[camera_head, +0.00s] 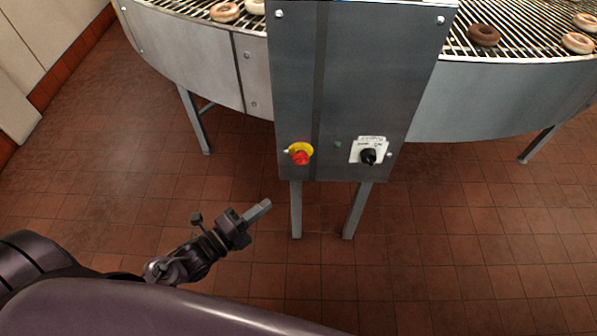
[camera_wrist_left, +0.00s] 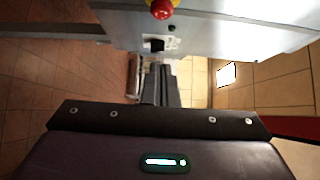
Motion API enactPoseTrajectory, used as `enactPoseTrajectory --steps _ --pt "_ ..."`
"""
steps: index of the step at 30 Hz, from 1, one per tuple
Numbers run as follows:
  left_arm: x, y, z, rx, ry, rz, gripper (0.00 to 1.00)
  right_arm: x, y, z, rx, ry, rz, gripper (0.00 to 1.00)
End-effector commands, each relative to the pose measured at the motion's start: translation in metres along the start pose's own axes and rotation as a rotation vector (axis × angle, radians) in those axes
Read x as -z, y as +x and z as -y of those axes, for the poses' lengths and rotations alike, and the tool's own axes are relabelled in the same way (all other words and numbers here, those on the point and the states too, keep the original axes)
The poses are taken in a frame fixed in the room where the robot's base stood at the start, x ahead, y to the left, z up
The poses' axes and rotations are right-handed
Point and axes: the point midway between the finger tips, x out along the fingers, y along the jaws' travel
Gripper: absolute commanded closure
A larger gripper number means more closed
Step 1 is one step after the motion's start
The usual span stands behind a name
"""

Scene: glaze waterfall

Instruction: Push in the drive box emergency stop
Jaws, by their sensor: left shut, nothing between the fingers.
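The drive box (camera_head: 350,80) is a grey metal cabinet in front of the curved conveyor. The emergency stop (camera_head: 301,154) is a red button on a yellow ring, low on the left of the box's front. It also shows at the top edge of the left wrist view (camera_wrist_left: 161,9). My left gripper (camera_head: 262,209) is shut and empty, below and to the left of the button and apart from it. Its fingers show in the left wrist view (camera_wrist_left: 160,84). My right gripper is not in view.
A black rotary switch (camera_head: 368,156) on a white plate sits right of the emergency stop, with a small green lamp (camera_head: 337,144) between them. The conveyor (camera_head: 190,45) carries several doughnuts. Legs (camera_head: 296,210) stand under the box. The tiled floor (camera_head: 130,160) is clear.

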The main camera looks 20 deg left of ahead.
Motion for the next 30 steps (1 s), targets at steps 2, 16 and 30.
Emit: enactPoseTrajectory --steps 2,16,30 --pt "0.000 0.000 0.000 -0.001 -0.001 0.000 1.00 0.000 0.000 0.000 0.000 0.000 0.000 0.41" --pt "-0.001 0.042 0.001 0.004 -0.005 0.003 1.00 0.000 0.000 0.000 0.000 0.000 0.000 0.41" --pt "-0.020 0.121 -0.001 -0.001 -0.003 0.003 1.00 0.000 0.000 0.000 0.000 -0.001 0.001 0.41"
